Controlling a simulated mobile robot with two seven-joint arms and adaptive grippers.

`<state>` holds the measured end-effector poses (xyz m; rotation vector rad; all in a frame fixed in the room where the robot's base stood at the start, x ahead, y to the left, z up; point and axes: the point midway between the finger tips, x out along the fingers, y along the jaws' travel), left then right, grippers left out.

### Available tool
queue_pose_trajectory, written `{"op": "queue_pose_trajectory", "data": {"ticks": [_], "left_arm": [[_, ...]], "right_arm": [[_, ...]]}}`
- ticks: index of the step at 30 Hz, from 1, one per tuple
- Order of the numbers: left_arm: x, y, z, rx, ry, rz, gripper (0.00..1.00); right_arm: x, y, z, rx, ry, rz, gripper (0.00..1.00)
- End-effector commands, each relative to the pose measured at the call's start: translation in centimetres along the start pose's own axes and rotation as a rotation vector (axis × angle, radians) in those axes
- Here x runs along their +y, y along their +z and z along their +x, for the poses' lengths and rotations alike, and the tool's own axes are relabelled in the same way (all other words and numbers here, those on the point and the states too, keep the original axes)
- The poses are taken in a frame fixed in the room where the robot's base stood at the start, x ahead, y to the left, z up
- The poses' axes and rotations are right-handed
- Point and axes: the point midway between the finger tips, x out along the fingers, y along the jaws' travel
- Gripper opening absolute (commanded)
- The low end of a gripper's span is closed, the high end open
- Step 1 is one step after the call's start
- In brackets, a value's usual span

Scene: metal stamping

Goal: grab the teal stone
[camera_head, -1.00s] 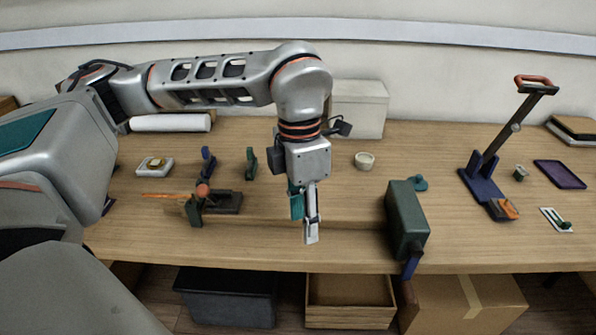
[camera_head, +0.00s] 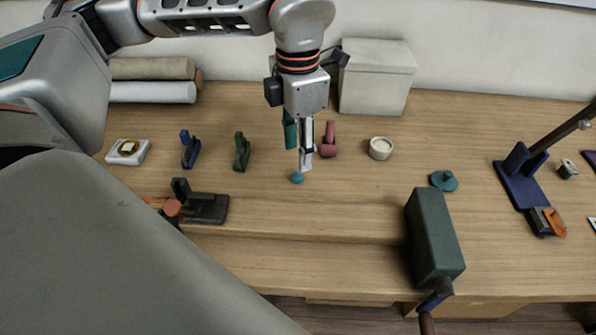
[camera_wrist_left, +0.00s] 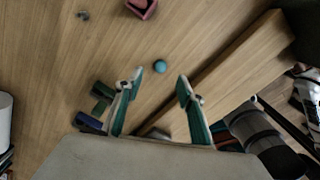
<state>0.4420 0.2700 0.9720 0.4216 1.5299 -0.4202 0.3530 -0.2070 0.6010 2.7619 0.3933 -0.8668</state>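The teal stone (camera_head: 297,178) is a small round ball lying on the wooden table, just below my left gripper's fingertips in the head view. It also shows in the left wrist view (camera_wrist_left: 160,66), beyond the fingertips and roughly centred between them. My left gripper (camera_head: 302,160) points down over the table. In the wrist view its two fingers (camera_wrist_left: 160,80) are spread apart with nothing between them. The exact height of the fingertips above the stone is hard to tell. My right gripper is not in view.
A dark red stand (camera_head: 328,140) is close behind the gripper, with a cream bowl (camera_head: 381,148) to its right. A green stand (camera_head: 242,153) and a blue stand (camera_head: 190,150) are left. A dark green crank machine (camera_head: 433,240) stands front right. A step (camera_head: 300,238) runs along the table's front.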

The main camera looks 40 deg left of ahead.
Motion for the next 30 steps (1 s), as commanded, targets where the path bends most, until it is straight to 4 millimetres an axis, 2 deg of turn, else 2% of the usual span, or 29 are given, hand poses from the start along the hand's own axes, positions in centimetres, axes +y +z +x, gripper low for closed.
{"op": "queue_pose_trajectory", "data": {"ticks": [4, 15, 22, 23, 26, 30], "left_arm": [[0.0, -0.1, 1.2, 0.002, -0.001, 0.0, 0.39], [-0.1, -0.2, 5.8, 0.001, -0.001, 0.001, 0.39], [-0.1, -0.1, 5.9, -0.001, 0.0, 0.001, 0.39], [-0.1, -0.1, 5.9, -0.001, 0.0, 0.001, 0.33], [-0.1, -0.1, 5.9, -0.001, 0.0, 0.001, 0.08], [-0.1, -0.1, 5.9, -0.001, 0.0, 0.001, 0.08]], "right_arm": [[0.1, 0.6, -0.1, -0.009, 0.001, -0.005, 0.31], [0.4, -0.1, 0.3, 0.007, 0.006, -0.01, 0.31], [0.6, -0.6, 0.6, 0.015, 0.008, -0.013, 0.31], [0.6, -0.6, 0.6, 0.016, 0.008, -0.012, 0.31], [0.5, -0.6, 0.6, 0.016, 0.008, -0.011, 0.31], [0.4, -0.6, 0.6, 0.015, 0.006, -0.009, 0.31]]}}
